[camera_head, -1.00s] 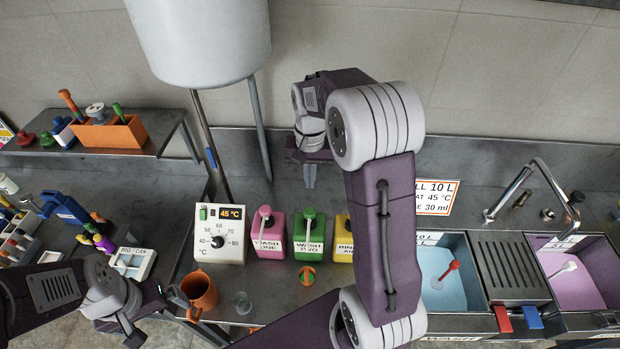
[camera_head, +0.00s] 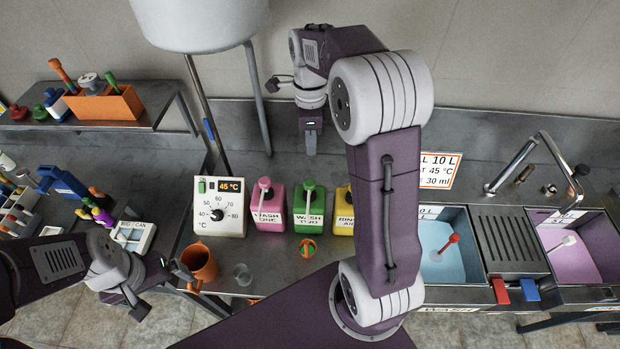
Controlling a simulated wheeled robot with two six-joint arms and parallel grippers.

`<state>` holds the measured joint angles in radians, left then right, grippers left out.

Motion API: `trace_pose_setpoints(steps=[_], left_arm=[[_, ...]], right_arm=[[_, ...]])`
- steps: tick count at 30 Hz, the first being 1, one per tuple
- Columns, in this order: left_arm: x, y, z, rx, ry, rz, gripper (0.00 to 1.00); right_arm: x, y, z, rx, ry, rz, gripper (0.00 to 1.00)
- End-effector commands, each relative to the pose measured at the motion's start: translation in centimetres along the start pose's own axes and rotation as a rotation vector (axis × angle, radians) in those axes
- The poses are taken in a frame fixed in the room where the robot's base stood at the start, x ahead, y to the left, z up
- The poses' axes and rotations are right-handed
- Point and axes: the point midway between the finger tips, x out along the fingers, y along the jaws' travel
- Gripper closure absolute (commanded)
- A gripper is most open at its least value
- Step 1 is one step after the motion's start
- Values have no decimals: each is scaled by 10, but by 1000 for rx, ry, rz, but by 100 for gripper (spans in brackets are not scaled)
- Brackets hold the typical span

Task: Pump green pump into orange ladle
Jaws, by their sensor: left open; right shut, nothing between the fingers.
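The green pump bottle (camera_head: 307,212), labelled WASH TWO, stands upright on the steel counter between a pink and a yellow bottle. An orange ladle (camera_head: 308,249) sits on the counter just in front of it, below its spout side; its bowl seems to have green inside. My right gripper (camera_head: 311,148) is shut and empty, pointing down above and behind the green bottle, apart from it. My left gripper (camera_head: 160,289) is open at the lower left, near an orange mug and apart from the ladle. My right arm hides part of the yellow bottle.
A pink bottle (camera_head: 267,209) and a yellow bottle (camera_head: 343,214) flank the green one closely. An orange mug (camera_head: 201,263), a clear cup (camera_head: 242,274) and a temperature box (camera_head: 220,206) stand left. A blue basin (camera_head: 436,268) lies right.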

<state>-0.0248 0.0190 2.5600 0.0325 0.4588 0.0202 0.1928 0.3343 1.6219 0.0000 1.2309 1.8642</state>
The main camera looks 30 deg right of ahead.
Motion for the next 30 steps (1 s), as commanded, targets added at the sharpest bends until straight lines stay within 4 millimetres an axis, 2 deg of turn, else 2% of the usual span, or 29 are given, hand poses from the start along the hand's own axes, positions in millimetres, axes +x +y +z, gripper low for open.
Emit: trace_pose_setpoints(steps=[1,3,17,20,30], left_arm=[[14,0,1,0,0,0,0],[23,0,2,0,0,0,0],[21,0,2,0,0,0,0],[19,0,2,0,0,0,0],[6,0,1,0,0,0,0]], right_arm=[[5,-3,1,65,-5,-14,100],[4,-8,2,66,-13,-40,100],[6,-8,2,62,-14,-40,100],[19,-8,2,62,-13,-39,100],[92,-11,3,62,-12,-37,100]])
